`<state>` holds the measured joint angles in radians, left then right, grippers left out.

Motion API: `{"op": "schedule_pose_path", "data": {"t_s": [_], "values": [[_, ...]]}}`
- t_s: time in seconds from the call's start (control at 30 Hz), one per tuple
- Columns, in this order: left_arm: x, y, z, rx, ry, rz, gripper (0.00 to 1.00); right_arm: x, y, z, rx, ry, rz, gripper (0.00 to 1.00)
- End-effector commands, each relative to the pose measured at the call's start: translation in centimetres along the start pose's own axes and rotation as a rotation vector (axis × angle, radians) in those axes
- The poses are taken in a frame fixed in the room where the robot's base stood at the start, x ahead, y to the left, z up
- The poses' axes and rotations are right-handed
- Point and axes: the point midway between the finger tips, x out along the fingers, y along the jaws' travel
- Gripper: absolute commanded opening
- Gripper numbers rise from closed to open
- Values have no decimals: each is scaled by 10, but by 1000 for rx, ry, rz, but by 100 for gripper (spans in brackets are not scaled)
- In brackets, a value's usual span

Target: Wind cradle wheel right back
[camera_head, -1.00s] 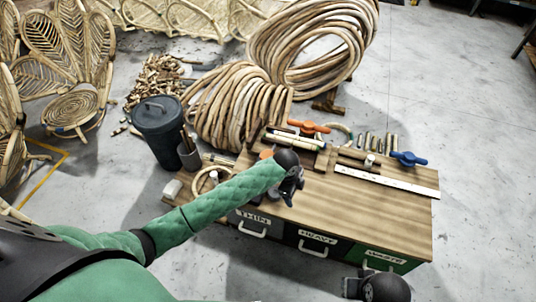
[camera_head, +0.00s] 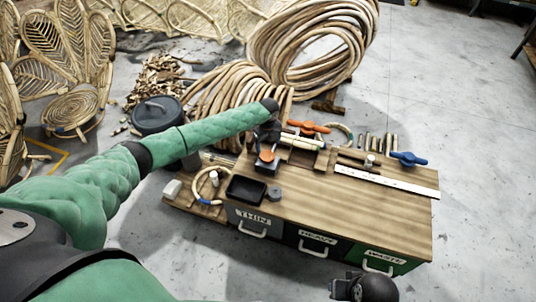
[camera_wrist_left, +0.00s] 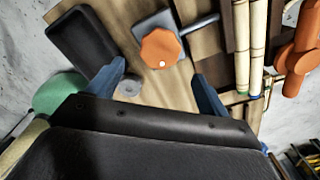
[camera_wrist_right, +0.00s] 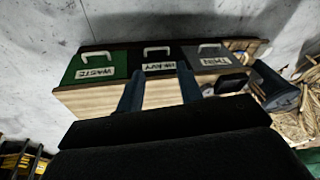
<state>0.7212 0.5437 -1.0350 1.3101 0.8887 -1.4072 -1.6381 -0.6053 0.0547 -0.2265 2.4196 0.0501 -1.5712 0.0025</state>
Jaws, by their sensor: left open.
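The orange cradle wheel (camera_head: 266,156) is a lobed knob on a dark block near the back left of the wooden bench top. In the left wrist view the wheel (camera_wrist_left: 160,48) lies ahead of my left gripper (camera_wrist_left: 158,85), roughly between the lines of its two blue fingers. The fingers are apart and empty, and do not appear to touch the wheel. In the head view my left gripper (camera_head: 268,132) is just behind and above the wheel, its fingertips hard to make out.
A black tray (camera_head: 246,190) and a small grey cylinder (camera_head: 274,194) sit near the wheel. Pale canes (camera_head: 300,141), an orange handle (camera_head: 309,126), a blue handle (camera_head: 408,158) and a white ruler (camera_head: 386,183) lie farther right. The bench's front right is clear.

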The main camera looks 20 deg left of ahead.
Motion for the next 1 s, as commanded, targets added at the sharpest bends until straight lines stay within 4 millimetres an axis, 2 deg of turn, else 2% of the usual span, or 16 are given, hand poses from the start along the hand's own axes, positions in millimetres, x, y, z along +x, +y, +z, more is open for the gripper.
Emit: {"op": "schedule_pose_path", "data": {"t_s": [0.3,0.5,0.87,0.9,1.0], "values": [[44,0,-2,-2,1,2,79,-13,6,2,7,-24,15,36],[65,0,-2,-3,1,1,79,-18,8,3,11,-33,22,36],[72,0,-1,-2,1,0,79,-19,8,5,13,-37,23,36],[72,0,-1,-2,1,0,77,-19,8,5,13,-37,23,36],[72,0,-1,-2,1,0,57,-19,8,5,13,-37,23,36]]}}
